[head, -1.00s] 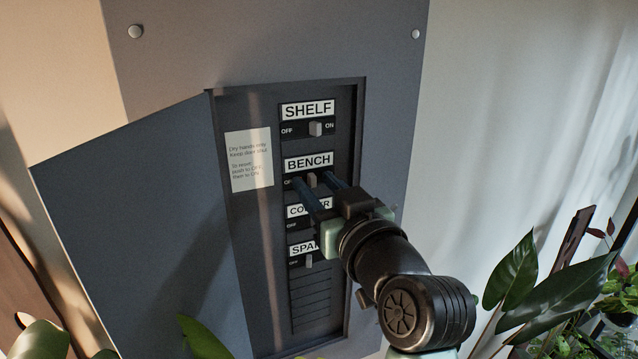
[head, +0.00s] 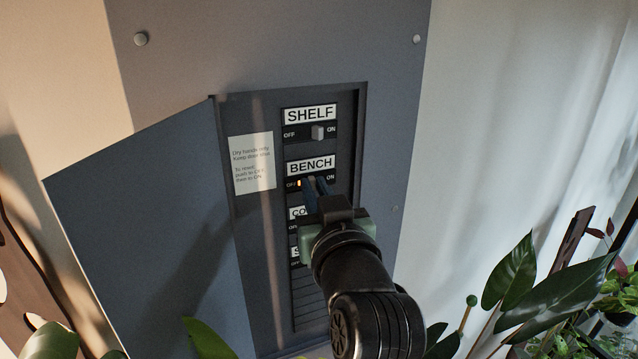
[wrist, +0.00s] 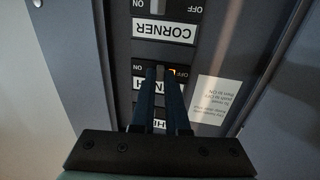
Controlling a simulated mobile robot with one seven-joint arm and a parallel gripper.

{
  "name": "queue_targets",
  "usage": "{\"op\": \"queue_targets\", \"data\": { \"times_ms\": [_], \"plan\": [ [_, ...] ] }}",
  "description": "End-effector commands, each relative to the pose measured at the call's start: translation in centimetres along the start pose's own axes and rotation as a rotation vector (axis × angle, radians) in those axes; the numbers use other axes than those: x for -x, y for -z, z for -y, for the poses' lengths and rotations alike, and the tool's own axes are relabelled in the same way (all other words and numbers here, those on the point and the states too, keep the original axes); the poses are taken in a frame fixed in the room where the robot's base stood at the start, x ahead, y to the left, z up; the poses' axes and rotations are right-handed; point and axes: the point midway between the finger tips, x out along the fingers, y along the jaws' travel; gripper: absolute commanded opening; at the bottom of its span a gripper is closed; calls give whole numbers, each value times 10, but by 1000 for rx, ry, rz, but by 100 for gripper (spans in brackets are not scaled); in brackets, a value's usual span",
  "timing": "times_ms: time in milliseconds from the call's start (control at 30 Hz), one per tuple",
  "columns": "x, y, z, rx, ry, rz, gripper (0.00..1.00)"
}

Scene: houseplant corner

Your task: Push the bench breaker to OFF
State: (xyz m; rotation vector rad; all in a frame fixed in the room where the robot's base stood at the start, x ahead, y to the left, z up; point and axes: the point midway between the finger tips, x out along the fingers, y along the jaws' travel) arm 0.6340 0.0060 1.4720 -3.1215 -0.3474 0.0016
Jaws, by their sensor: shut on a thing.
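The bench breaker (head: 331,177) is the second row in the open panel, under its BENCH label (head: 311,165). My gripper (head: 316,182) reaches up to it from below right. Its two dark blue fingers are close together on the breaker's lever, which they hide. A small orange mark shows just left of the fingers, beside the OFF lettering.
The shelf breaker's lever (head: 318,132) above sits toward ON. The corner and lower rows are partly covered by my gripper. A paper note (head: 252,163) is left of the switches. The panel door (head: 140,220) hangs open to the left. Leafy plants (head: 510,270) stand at the lower right.

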Motion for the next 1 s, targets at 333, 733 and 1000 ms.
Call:
{"op": "queue_targets", "data": {
  "times_ms": [333, 733, 1000],
  "plan": [
    [0, -1, 2, 1, -57, 1, 0],
    [0, -1, 3, 1, -55, 0, 42],
    [2, 0, 3, 1, -55, -1, 42]
  ]
}}
